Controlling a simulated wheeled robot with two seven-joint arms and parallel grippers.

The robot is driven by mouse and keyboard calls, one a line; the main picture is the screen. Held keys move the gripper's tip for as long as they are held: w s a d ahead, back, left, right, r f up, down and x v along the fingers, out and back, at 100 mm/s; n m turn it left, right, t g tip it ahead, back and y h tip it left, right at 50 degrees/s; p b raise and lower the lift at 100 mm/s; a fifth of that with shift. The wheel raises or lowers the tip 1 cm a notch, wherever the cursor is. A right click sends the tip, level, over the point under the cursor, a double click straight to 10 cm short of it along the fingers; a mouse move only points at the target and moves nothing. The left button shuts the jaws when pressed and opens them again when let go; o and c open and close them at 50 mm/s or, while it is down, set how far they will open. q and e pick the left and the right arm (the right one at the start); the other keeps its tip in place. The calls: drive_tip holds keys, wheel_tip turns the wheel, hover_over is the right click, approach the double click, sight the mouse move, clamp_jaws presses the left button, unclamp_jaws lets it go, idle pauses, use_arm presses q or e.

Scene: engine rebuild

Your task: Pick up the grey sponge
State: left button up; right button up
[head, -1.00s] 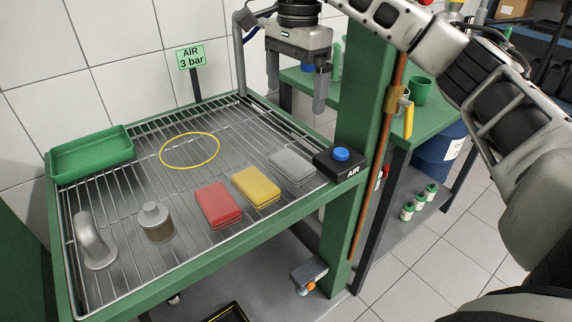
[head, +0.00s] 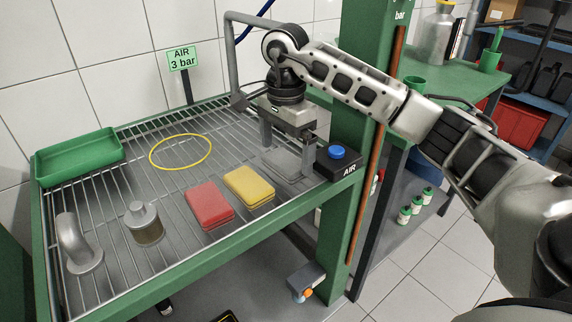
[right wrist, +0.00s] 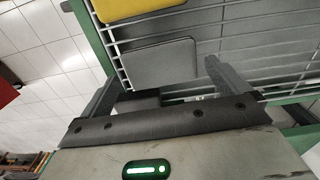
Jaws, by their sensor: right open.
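The grey sponge (head: 284,163) lies on the wire rack at its right end, partly hidden by my right gripper. It shows as a flat grey block in the right wrist view (right wrist: 160,62). My right gripper (head: 287,160) is open and points down over the sponge, one finger on each side of it in the picture. In the right wrist view the sponge appears between and beyond the open fingers (right wrist: 163,72). I cannot tell whether the fingers touch it. My left gripper is not in view.
A yellow sponge (head: 249,187) and a red sponge (head: 210,205) lie left of the grey one. The black AIR box with a blue button (head: 338,153) stands close on the right, by the green post (head: 350,205). A yellow ring (head: 181,151) and green tray (head: 78,157) are farther left.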

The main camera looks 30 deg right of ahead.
wheel_tip(320, 180, down, 2)
drive_tip(key=shift+c, duration=0.3)
drive_tip(key=c, duration=0.7)
drive_tip(key=shift+c, duration=0.2)
drive_tip(key=shift+r, duration=0.2)
